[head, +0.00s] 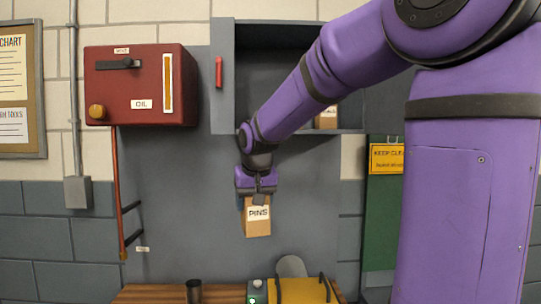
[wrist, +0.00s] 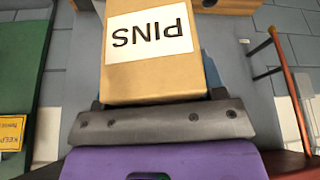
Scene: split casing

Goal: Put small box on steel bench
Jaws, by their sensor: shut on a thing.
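The small box (head: 257,220) is brown cardboard with a white label reading PINS. My gripper (head: 257,197) is shut on it and holds it in the air in front of the grey wall panel. In the wrist view the small box (wrist: 152,70) fills the upper middle, its label upside down, held against the grey jaw. A bench with a wooden top (head: 150,294) shows at the bottom of the head view, below the box; only its back strip is in view. I cannot make out a steel surface there.
On the bench stand a dark cup (head: 193,291) and a yellow machine (head: 300,291) with a grey round part. A red oil cabinet (head: 142,86) hangs at left. An open grey wall cabinet (head: 225,105) is behind my arm, with another box (head: 326,118) inside.

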